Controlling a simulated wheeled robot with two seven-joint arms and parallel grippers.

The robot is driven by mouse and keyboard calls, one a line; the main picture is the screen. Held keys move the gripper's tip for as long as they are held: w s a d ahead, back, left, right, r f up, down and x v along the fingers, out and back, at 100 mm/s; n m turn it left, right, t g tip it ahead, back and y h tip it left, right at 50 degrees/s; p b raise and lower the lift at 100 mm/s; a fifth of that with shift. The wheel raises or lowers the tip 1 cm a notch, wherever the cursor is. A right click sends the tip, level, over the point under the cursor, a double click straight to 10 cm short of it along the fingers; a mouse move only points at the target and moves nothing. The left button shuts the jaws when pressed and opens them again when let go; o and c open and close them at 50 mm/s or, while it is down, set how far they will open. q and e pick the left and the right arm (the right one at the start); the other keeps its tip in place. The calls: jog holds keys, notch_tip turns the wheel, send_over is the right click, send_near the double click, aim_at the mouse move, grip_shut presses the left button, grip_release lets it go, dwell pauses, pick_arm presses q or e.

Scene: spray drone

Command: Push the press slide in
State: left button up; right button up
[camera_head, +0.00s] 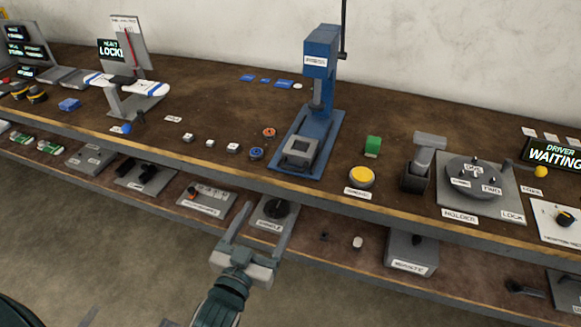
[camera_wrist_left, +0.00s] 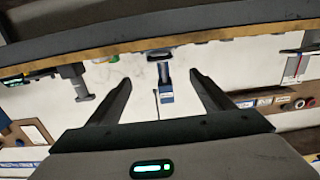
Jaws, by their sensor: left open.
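The blue press (camera_head: 320,80) stands upright on the brown bench, with its lever rising at the top. The press slide, a grey block with a square recess (camera_head: 300,148), sits at the front of the blue press base, out in front of the ram. My left gripper (camera_head: 264,213) is open and empty, in front of the bench edge and below the slide, apart from it. In the left wrist view the open fingers (camera_wrist_left: 160,80) frame a small blue press (camera_wrist_left: 166,93) beyond them. My right gripper is not in view.
The bench front edge (camera_head: 210,165) and lower shelf with tools are close to my left gripper.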

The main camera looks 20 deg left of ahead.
aim_at(291, 170)
pick_arm(q)
jog(key=shift+w, duration=0.1)
jog(key=w+p, duration=0.1)
jog(key=w, duration=0.4)
jog(key=w+p, duration=0.1)
jog(key=w, duration=0.5)
jog(key=w+p, duration=0.1)
jog(key=w, duration=0.5)
jog(key=shift+w+d, duration=0.1)
jog(key=shift+d, duration=0.2)
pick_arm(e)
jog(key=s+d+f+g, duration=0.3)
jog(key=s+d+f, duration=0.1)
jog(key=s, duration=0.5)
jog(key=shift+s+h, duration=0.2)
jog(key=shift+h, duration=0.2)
pick_arm(q)
jog(key=shift+c, duration=0.3)
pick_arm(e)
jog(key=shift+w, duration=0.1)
